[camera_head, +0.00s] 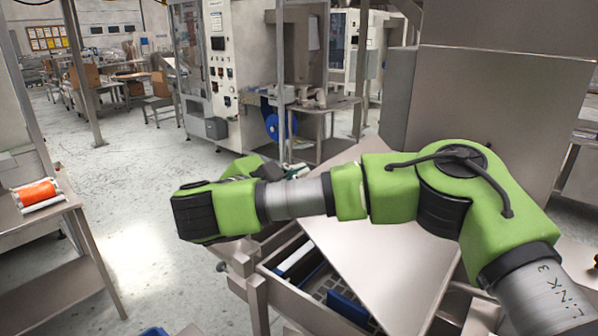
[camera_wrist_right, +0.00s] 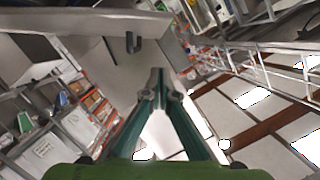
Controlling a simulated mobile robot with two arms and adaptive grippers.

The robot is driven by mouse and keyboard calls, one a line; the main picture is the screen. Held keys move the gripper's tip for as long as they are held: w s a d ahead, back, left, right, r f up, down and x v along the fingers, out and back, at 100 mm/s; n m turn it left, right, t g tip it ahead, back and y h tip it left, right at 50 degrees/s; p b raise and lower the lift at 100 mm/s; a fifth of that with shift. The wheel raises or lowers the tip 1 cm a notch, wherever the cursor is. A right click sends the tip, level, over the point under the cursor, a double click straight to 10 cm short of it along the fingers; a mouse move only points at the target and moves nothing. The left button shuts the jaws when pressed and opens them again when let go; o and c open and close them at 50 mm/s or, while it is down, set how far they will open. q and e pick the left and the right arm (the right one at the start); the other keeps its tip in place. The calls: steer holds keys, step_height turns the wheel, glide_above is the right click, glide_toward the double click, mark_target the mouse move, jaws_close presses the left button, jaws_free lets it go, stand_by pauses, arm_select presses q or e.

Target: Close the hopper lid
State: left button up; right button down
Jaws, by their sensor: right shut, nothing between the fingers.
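A large steel hopper-like housing (camera_head: 500,110) stands at the right of the head view, with a seam near its top. A sloping bare steel panel (camera_head: 390,250) lies in front of it; I cannot tell whether this is the hopper lid. In the right wrist view a grey metal panel (camera_wrist_right: 85,22) with a dark handle-like bracket (camera_wrist_right: 134,42) lies just beyond my fingertips. My right gripper (camera_wrist_right: 158,75) is shut and empty, its teal fingers meeting below the bracket, apparently apart from it. In the head view the gripper (camera_head: 294,171) is mostly hidden behind my green arm. My left gripper is out of view.
An open steel tray (camera_head: 262,270) under the sloping panel holds blue items (camera_head: 347,307). A steel table (camera_head: 45,235) with an orange roll (camera_head: 37,194) stands at the left. A white machine cabinet (camera_head: 228,75) stands behind. The floor (camera_head: 140,190) between is clear.

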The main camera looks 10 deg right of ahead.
steer(key=p+x, duration=0.2)
steer(key=x, duration=0.1)
steer(key=shift+w+d, duration=0.2)
steer(key=shift+d, duration=0.2)
steer(key=f+p, duration=0.1)
steer(key=w+a+f+p, duration=0.1)
steer(key=shift+w+f, duration=0.3)
steer(key=shift+w+a+f+p, duration=0.2)
steer(key=shift+a+f+p, duration=0.2)
steer(key=shift+f, duration=0.05)
steer(key=shift+d, duration=0.15)
steer(key=shift+f, duration=0.1)
